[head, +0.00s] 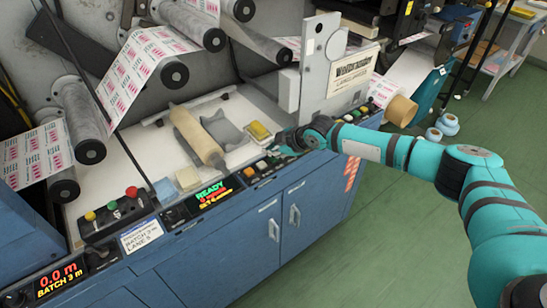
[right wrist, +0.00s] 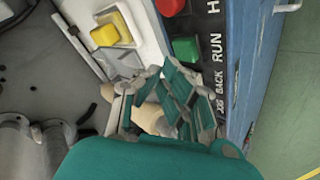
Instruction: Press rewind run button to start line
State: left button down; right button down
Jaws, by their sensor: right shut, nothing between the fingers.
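My right gripper (head: 282,148) reaches in from the right to the front control strip of the blue machine (head: 262,220). In the right wrist view the shut, empty gripper (right wrist: 168,68) has its fingertips just below a green button (right wrist: 186,49), beside the word RUN on the dark panel (right wrist: 215,70). I cannot tell whether they touch the button. A red button (right wrist: 171,6) is further up the same panel. In the head view the arm and gripper hide this part of the panel. The display (head: 212,193) reads READY. My left gripper is not in view.
A yellow block on a white tray (right wrist: 112,27) lies near the gripper. A tan roll (head: 198,137) lies on the machine bed. Another panel (head: 113,210) with yellow, green and red buttons is at the left. Green floor (head: 400,230) is open at the front right.

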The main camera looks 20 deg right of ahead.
jog(key=shift+f, duration=0.45)
